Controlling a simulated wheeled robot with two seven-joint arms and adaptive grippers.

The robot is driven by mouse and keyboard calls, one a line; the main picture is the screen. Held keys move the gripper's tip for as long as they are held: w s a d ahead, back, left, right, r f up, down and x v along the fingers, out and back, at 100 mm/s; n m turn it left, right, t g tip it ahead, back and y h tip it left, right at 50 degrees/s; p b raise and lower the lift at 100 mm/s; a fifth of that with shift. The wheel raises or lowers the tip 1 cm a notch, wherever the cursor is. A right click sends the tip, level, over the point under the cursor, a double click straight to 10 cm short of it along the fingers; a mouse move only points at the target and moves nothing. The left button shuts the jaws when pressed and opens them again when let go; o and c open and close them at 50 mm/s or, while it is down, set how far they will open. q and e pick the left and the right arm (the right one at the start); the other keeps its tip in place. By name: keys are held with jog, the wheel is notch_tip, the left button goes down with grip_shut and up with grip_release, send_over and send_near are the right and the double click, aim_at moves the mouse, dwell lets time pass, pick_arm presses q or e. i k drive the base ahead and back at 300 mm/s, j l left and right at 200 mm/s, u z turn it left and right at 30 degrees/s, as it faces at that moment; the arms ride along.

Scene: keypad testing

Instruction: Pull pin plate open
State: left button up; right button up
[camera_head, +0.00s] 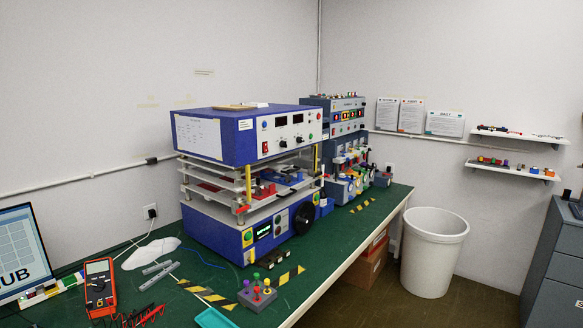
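A blue test machine (245,140) stands on the green bench, with a blue upper box and a blue base (222,234). Between them are stacked white plates (208,181), apparently including the pin plate; I cannot tell for sure which one it is. Red and blue parts (284,180) sit between the plates. Upright yellow bars (248,184) stand at the front corners. A black round knob (304,218) is on the base's right side. Neither of my grippers shows in the head view, and nothing is seen touching the machine.
The green bench (345,228) holds a second machine (345,118) behind, a red multimeter (99,287) and laptop (22,252) at left, and a block with coloured knobs (257,295) in front. A white bin (433,252) stands right of the bench. Wall shelves (513,170) hang at right.

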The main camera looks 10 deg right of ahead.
aim_at(275, 164)
jog(key=i+l+u, duration=0.1)
jog(key=i+l, duration=0.15)
jog(key=i+l+u, duration=0.1)
jog(key=i+l, duration=0.15)
jog(key=l, duration=0.2)
jog(key=i+l+u, duration=0.1)
jog(key=l, duration=0.3)
jog(key=i+l+u, duration=0.1)
jog(key=i+l, duration=0.2)
jog(key=i+l+u, duration=0.1)
jog(key=l, duration=0.45)
jog(key=i, duration=0.1)
